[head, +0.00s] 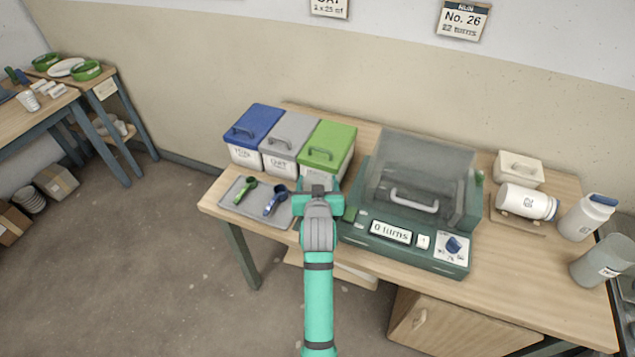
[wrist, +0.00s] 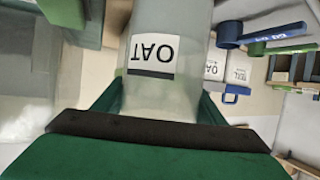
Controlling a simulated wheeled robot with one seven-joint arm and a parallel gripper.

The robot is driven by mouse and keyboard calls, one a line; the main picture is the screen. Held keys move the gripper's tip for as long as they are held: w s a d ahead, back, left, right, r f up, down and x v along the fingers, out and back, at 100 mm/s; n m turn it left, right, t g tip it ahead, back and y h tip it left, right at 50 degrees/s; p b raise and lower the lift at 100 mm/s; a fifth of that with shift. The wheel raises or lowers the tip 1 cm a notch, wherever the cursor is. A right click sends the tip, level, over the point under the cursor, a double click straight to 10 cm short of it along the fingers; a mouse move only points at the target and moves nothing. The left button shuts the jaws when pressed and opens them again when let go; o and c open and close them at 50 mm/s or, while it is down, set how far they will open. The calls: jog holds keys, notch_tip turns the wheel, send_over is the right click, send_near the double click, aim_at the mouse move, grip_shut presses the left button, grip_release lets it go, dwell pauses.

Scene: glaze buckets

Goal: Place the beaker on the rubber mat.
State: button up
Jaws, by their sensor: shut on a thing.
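My gripper (head: 320,190) is at the front edge of the table, between the scoops and the green machine. It is shut on a translucent pale beaker (wrist: 152,92) with an OAT label, which shows upside down between the green fingers in the wrist view. In the head view my gripper and arm mostly hide the beaker. A flat grey mat or tray (head: 238,206) lies to the left of my gripper, with a green scoop (head: 246,190) and a blue scoop (head: 274,201) on it. I cannot tell whether this is the rubber mat.
Blue (head: 253,128), grey (head: 289,137) and green (head: 328,144) lidded buckets stand behind. The green machine (head: 400,250), lid down, reads 0 turns.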

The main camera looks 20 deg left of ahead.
dwell(0.3)
jog(key=o, duration=1.9)
jog(key=shift+f, duration=0.2)
jog(key=shift+o, duration=0.2)
jog(key=shift+d, duration=0.1)
